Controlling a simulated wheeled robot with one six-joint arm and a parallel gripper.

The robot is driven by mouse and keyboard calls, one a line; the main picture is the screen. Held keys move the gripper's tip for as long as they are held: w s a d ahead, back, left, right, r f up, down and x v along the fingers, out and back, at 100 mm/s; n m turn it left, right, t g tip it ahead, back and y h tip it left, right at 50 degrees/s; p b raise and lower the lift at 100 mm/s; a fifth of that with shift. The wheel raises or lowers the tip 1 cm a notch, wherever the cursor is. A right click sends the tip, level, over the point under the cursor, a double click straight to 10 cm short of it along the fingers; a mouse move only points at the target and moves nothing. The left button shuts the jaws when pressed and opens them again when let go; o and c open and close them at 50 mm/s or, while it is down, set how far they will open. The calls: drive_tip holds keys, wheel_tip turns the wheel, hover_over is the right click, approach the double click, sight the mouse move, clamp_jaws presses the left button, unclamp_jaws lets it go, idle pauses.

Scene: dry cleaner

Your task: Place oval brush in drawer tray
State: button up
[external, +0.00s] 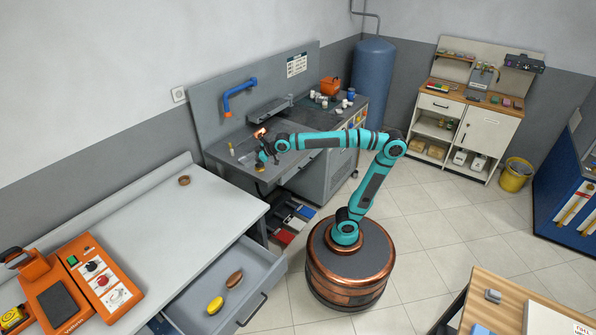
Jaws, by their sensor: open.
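My gripper (262,158) is open, at the end of my outstretched teal arm, over the grey workbench (246,177) at the back. It looks small here, and I see nothing held between its fingers. An open grey drawer (262,271) sticks out of the front of the long white table and looks like the drawer tray. Inside it lie a brown oval thing (234,279), which looks like an oval brush, and a yellow oval thing (215,305). I cannot tell for certain which is the task's brush.
The white table (150,225) carries a small brown round dish (184,180) and an orange machine (102,278). A small yellow bottle (231,149) stands on the workbench left of my gripper. A blue pipe arm (238,92) juts from the back panel.

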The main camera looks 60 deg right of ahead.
drive_tip(key=s+d+m+t+h, duration=0.2)
drive_tip(key=s+d, duration=0.3)
drive_tip(key=d, duration=0.5)
drive_tip(key=s+d+r+m+t+h, duration=0.1)
drive_tip(key=s+d, duration=0.4)
drive_tip(key=d, duration=0.5)
drive_tip(key=s+d+r+m+t+h, duration=0.1)
drive_tip(key=s+d+m+t+h, duration=0.2)
drive_tip(key=d, duration=0.7)
drive_tip(key=s+m+t, duration=0.1)
drive_tip(key=s, duration=0.1)
drive_tip(key=shift+s+r+m+t+h, duration=0.25)
drive_tip(key=shift+s+m+t+h, duration=0.05)
drive_tip(key=shift+s, duration=0.1)
drive_tip(key=o, duration=0.9)
drive_tip(key=shift+r, duration=0.15)
